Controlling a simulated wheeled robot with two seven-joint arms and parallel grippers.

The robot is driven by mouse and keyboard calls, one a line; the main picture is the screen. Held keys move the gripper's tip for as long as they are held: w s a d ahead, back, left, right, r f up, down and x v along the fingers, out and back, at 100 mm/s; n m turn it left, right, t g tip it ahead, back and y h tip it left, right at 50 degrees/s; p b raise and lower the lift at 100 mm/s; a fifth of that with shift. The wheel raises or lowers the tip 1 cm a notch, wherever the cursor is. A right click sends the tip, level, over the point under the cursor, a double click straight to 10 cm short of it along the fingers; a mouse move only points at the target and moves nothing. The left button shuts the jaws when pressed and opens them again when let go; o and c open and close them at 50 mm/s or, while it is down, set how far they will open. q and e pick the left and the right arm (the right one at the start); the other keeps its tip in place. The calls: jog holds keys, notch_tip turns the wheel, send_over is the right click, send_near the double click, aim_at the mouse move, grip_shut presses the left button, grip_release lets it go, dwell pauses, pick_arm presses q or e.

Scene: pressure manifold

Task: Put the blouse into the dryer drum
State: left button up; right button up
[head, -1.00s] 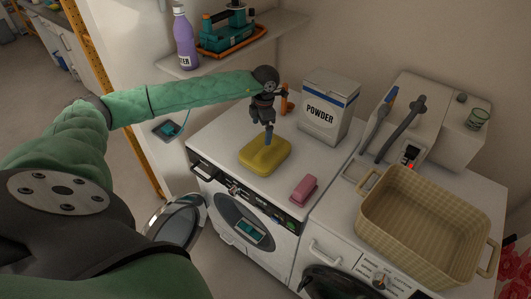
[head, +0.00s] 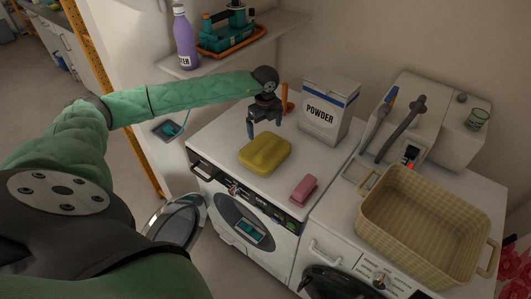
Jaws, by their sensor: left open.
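A yellow folded cloth (head: 265,154), which looks like the blouse, lies flat on top of the left white machine (head: 215,147). My left gripper (head: 265,127) is open and empty, fingers pointing down, just above and behind the cloth and apart from it. The left machine has a round front opening (head: 240,230), with its round door (head: 177,222) swung open to the left. The right machine's dark round front (head: 335,284) is cut off at the bottom edge. I cannot tell which machine is the dryer, and the drum interior is hardly visible. My right gripper is not in view.
A powder box (head: 325,108) stands behind the cloth to the right, and a pink block (head: 303,189) lies to its right. A wicker basket (head: 372,222) sits on the right machine. A shelf (head: 280,32) holds a purple bottle (head: 184,38).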

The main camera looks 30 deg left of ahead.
aim_at(266, 142)
pick_arm(q)
jog(key=shift+f+n+p, duration=0.85)
jog(key=shift+f+n, duration=0.5)
jog(key=shift+n, duration=0.25)
jog(key=shift+d+f+p, duration=0.15)
jog(key=shift+f+p, duration=0.5)
jog(key=shift+p, duration=0.3)
notch_tip(266, 142, down, 3)
jog(key=shift+s+r+p, duration=0.1)
jog(key=shift+r+p, duration=0.05)
jog(key=shift+p, duration=0.85)
jog(key=shift+f, duration=0.6)
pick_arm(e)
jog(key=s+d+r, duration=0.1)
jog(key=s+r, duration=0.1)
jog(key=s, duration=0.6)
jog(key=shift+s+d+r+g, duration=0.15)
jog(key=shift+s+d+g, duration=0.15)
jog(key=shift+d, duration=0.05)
pick_arm(q)
jog(key=shift+c, duration=0.2)
jog(key=c, duration=1.2)
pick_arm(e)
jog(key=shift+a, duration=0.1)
